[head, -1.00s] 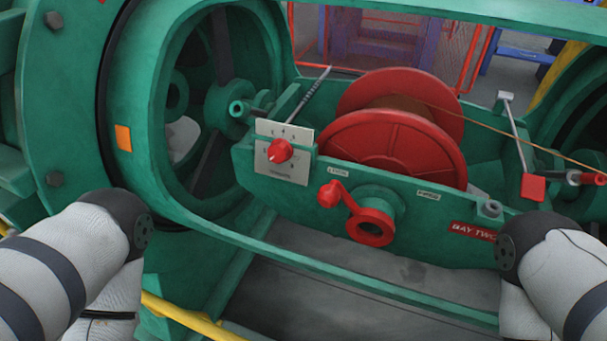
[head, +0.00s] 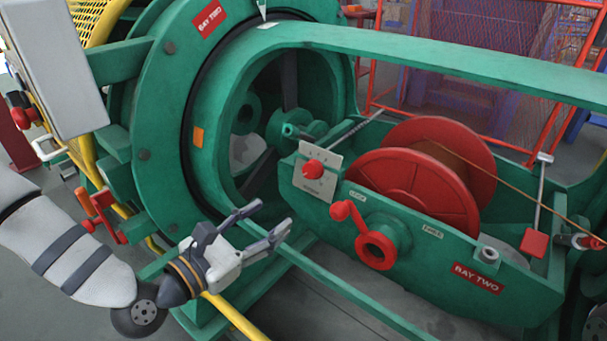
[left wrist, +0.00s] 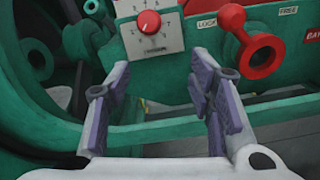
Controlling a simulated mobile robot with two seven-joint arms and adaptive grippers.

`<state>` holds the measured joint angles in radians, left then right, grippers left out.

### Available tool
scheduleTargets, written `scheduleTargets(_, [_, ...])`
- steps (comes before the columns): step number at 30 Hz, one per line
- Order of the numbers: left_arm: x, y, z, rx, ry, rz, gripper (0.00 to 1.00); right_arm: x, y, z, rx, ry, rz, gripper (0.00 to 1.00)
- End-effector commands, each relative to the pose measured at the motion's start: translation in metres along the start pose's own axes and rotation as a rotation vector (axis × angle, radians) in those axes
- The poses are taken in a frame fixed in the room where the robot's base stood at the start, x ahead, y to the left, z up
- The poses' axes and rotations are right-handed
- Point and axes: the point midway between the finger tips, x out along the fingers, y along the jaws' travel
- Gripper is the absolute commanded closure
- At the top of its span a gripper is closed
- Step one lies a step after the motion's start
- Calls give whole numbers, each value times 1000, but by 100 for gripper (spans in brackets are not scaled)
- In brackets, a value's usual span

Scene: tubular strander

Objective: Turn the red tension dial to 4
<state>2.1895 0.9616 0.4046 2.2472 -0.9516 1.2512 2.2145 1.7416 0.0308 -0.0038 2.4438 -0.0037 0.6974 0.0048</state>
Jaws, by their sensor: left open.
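The red tension dial (head: 313,169) sits on a pale scale plate (head: 318,190) on the green cradle wall. In the left wrist view, the dial (left wrist: 149,22) is at the top, with small marks around it; its exact setting is too small to read. My left gripper (head: 270,217) is open and empty, below and to the left of the dial, and apart from it. In the left wrist view, its two fingers (left wrist: 160,62) are spread, with the dial beyond them. My right gripper is not in view.
A red lever (head: 347,210) with a ring-shaped hub (head: 376,250) is right of the dial. A red spool (head: 415,190) sits behind it. A green rail (head: 335,291) runs along the front, and a round green frame (head: 170,110) stands left. A grey box (head: 60,65) is upper left.

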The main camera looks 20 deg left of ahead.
Motion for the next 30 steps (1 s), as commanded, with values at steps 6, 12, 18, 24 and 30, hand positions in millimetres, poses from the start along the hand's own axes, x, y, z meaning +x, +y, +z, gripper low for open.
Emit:
scheduleTargets(6, [19, 16, 20, -76, -70, 32, 52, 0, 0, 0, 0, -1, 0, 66])
scheduleTargets(12, [70, 16, 22, -74, -67, 30, 52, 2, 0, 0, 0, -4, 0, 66])
scheduleTargets(18, [110, 18, 23, -75, -64, 32, 52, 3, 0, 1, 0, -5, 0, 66])
scheduleTargets(24, [123, 19, 24, -77, -63, 32, 52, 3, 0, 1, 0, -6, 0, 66])
scheduleTargets(30, [123, 19, 24, -77, -62, 32, 54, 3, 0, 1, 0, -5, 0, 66])
